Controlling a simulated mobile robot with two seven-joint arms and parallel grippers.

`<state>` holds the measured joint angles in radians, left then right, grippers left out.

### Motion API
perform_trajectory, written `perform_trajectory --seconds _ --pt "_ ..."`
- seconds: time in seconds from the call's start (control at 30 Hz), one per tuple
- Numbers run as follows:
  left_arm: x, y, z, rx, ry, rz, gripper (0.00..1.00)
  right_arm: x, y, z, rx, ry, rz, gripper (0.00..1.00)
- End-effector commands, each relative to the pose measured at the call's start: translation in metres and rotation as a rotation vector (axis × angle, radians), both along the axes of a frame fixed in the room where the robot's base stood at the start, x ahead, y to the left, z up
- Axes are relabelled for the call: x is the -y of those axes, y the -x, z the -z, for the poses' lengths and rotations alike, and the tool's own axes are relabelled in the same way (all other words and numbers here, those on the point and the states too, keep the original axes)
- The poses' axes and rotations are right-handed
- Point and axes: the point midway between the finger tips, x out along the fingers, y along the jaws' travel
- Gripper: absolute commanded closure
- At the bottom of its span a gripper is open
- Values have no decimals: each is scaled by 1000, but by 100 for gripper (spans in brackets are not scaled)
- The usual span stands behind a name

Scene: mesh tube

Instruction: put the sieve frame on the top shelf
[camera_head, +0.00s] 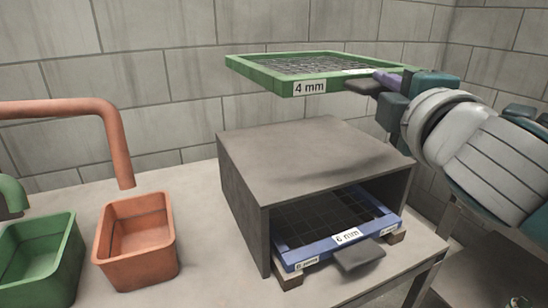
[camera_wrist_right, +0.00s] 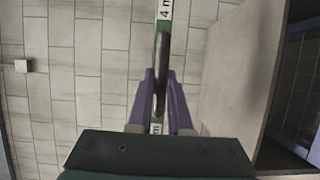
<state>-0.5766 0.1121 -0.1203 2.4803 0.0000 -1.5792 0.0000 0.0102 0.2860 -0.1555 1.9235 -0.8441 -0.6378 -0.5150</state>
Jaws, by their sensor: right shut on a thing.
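The green sieve frame (camera_head: 268,78), labelled "4 mm", is held level in the air above the grey box-like shelf unit (camera_head: 290,150), with a clear gap below it. My right gripper (camera_head: 386,80) comes in from the right and is shut on the frame's dark handle (camera_head: 361,86). In the right wrist view the purple fingers (camera_wrist_right: 161,100) press on both sides of the dark handle, with the green rim (camera_wrist_right: 164,28) edge-on beyond. A blue sieve frame (camera_head: 320,243), labelled "6 mm", lies inside the open front of the unit. My left gripper is not in view.
Wooden supports (camera_head: 289,281) show under the blue frame, whose grey handle (camera_head: 359,255) sticks out in front. An orange bin (camera_head: 137,262) under an orange pipe (camera_head: 119,150) and a green bin (camera_head: 40,275) stand to the left. A block wall (camera_head: 170,70) is behind. The unit's flat top is bare.

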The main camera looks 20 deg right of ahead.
Motion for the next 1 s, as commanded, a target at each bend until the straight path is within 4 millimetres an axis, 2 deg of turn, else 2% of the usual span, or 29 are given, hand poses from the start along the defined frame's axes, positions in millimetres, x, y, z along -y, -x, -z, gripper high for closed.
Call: perform_trajectory --seconds 0.03,0.1,0.33,0.43,0.57,0.8,1.0 --pt "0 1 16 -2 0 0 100 0 0 22 2 0 0 100" --pt "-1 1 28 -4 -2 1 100 0 0 43 2 0 0 100" --pt "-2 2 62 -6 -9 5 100 0 -1 100 4 1 0 100" --pt "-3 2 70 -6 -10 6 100 0 -1 113 5 0 -1 100" --pt "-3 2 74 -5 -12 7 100 0 -1 120 7 -1 -1 100" --pt "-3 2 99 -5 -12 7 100 0 -1 156 5 1 1 100" --pt "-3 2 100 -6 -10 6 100 0 -1 160 6 0 0 100"
